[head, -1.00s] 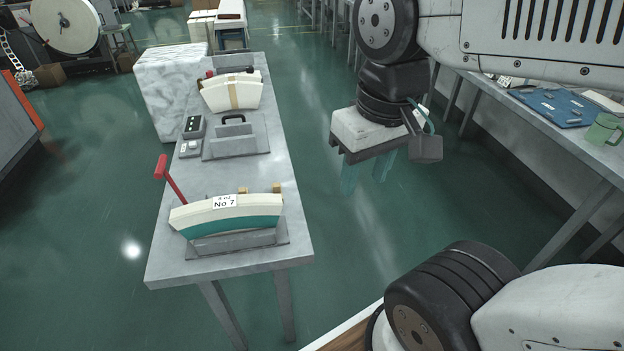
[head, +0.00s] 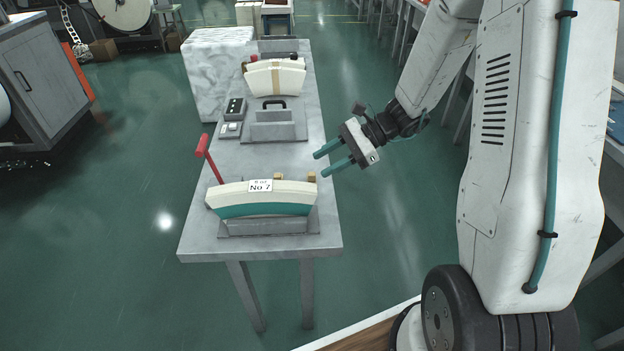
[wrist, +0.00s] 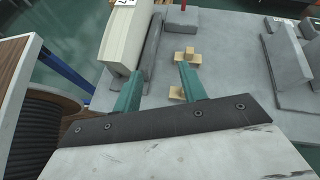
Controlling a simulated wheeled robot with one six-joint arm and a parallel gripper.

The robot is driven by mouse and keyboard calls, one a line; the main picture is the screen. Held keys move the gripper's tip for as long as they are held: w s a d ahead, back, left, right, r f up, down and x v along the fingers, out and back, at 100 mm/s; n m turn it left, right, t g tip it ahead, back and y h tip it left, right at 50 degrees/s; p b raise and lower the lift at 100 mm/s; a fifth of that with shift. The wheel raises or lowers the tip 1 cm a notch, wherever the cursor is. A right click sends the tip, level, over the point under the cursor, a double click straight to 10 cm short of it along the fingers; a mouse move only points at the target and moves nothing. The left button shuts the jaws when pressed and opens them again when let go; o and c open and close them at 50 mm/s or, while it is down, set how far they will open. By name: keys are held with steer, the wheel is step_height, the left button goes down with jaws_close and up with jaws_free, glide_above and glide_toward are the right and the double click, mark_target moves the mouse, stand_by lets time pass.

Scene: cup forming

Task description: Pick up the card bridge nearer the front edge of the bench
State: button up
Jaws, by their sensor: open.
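The nearer card bridge (head: 262,196) is a curved cream block with a teal lower band and a "No 7" label. It sits on a grey stand (head: 268,226) near the front of the bench. In the wrist view its pale end (wrist: 124,40) is at the upper left. My gripper (head: 324,162) is open and empty, raised near the bench's right edge, behind and to the right of this bridge. In the wrist view its teal fingers (wrist: 160,76) are spread, the left one close to the bridge's end in the picture; contact cannot be told.
The farther card bridge (head: 274,79), cream with a tan band, stands at the back. A red lever (head: 209,158) rises behind the nearer bridge's left end. Small wooden blocks (wrist: 190,55) lie behind it. A grey block with a black handle (head: 273,115) and a control box (head: 235,107) occupy mid-bench.

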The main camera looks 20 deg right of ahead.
mark_target(312, 175)
steer(key=w+d+f+m, duration=0.1)
steer(key=f, duration=0.1)
steer(key=w+f+m+t, duration=0.1)
steer(key=w+d+f+m+t, duration=0.1)
steer(key=f, duration=0.1)
steer(key=shift+d+f+m+y, duration=0.3)
steer(key=shift+d+f+m, duration=0.05)
steer(key=shift+m, duration=0.05)
steer(key=shift+w+f, duration=0.15)
steer(key=shift+f, duration=0.15)
steer(key=x, duration=0.7)
steer(key=shift+w+a, duration=0.2)
steer(key=shift+w, duration=0.05)
jaws_close()
